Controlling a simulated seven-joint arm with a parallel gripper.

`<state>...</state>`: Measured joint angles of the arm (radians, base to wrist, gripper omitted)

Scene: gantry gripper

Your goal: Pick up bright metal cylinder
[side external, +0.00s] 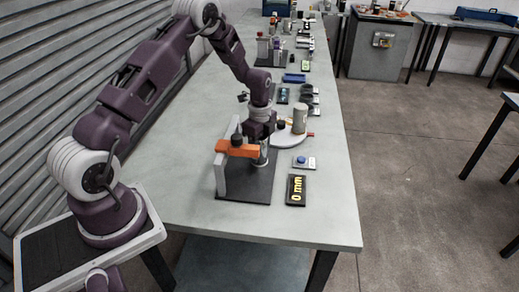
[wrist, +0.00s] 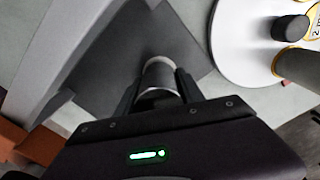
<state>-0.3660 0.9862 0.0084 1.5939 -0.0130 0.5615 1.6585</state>
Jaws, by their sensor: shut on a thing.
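The bright metal cylinder (wrist: 157,72) stands between the two dark fingers of my gripper (wrist: 159,84) in the wrist view. The fingers are shut on its sides, and its far end shows past them. In the side external view the cylinder (side external: 263,154) shows just below my gripper (side external: 262,146), over the dark base plate (side external: 262,186) of a small gantry. I cannot tell whether its foot touches the plate.
A grey upright (side external: 221,172) with an orange arm (side external: 237,149) stands close left of my gripper. A white round plate (side external: 288,141) carrying a grey cylinder (side external: 300,119) is close right. A black "0 mm" display (side external: 296,190) and a blue button (side external: 302,160) lie in front right.

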